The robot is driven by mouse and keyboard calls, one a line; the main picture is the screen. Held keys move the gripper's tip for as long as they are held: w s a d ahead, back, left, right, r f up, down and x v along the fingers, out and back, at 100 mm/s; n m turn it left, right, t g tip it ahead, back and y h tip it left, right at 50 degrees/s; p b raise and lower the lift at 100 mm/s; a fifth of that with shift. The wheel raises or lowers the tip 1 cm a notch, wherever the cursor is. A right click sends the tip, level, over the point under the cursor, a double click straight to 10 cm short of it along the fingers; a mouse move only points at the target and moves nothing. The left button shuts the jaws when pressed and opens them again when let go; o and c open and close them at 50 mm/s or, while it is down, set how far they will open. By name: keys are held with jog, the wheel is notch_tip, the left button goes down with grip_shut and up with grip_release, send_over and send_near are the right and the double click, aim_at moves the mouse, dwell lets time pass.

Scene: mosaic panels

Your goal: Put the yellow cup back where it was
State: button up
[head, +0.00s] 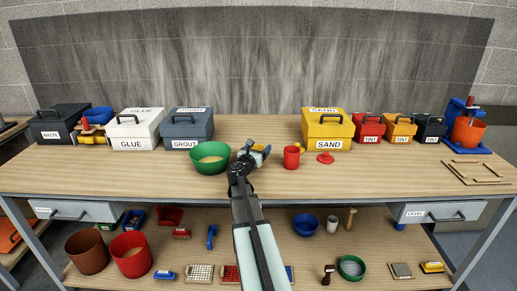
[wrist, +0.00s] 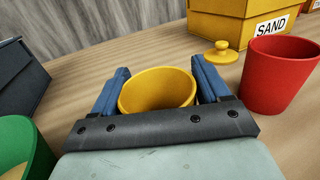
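The yellow cup (wrist: 157,93) sits between the two blue fingers of my gripper (wrist: 159,88) in the wrist view, its open rim facing the camera. The fingers appear to press on its sides. In the head view, my gripper (head: 256,149) is over the middle of the bench, and only a small yellow part of the cup (head: 258,147) shows. I cannot tell whether the cup's base touches the bench. A yellow lid (wrist: 222,52) with a round knob lies behind the red cup (wrist: 279,75), in front of the yellow SAND box (wrist: 236,25).
A green bowl (head: 210,167) stands close left of my gripper. The red cup (head: 291,160) and a red lid (head: 325,158) lie to the right. Labelled boxes line the back, including GROUT (head: 188,131) and SAND (head: 327,131). The bench (head: 400,172) is clear at the front right.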

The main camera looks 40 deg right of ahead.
jog(key=o, duration=0.3)
jog(key=shift+r, duration=0.15)
jog(key=v, duration=1.2)
